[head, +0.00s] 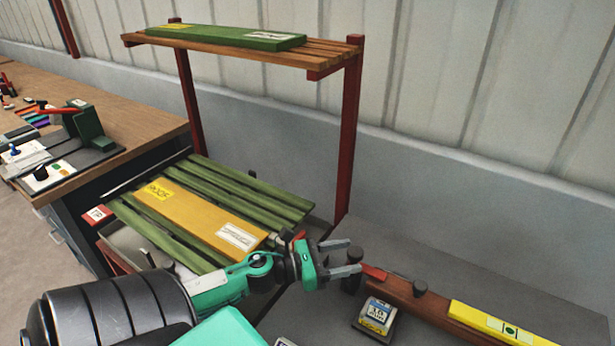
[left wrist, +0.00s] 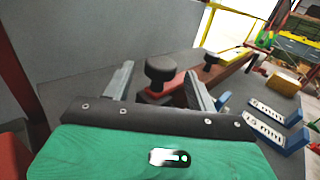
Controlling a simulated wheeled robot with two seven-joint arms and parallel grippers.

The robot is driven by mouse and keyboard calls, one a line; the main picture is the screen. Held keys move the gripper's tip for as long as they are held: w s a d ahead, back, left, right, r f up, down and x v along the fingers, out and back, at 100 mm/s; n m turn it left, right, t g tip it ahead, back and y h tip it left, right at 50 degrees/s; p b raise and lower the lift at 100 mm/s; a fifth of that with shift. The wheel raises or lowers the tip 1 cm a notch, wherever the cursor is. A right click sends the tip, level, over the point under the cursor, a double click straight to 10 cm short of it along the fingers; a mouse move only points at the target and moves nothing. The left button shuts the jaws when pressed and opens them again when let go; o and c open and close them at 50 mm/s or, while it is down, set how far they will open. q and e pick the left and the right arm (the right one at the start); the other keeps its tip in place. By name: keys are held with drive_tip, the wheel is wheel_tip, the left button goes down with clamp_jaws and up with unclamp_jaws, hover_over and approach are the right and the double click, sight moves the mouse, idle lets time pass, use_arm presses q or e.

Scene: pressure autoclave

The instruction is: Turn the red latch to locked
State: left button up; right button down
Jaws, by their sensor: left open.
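The red latch (head: 373,272) is a short red bar on a long brown beam (head: 440,306). It also shows in the left wrist view (left wrist: 182,79), with a black knob (left wrist: 160,72) at its near end. My left gripper (head: 353,257) is open at this end of the latch. In the left wrist view its fingers (left wrist: 159,72) stand on either side of the knob, with gaps showing. In the head view the fingers partly hide the knob. I cannot tell how deep the knob sits between them. My right gripper is not in view.
A yellow strip with a green mark (head: 505,328) lies on the beam, past a black peg (head: 420,288). A dark block with a label (head: 376,316) stands in front. A green slatted rack with a yellow board (head: 195,215) is left, below a wooden shelf (head: 250,48). Grey surface behind is clear.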

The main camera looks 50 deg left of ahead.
use_arm(q)
drive_tip(key=b+v, duration=0.2)
drive_tip(key=v, duration=0.7)
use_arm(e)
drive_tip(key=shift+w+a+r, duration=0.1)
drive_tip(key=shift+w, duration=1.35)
use_arm(q)
drive_tip(key=shift+s, duration=0.1)
drive_tip(key=shift+r, duration=0.15)
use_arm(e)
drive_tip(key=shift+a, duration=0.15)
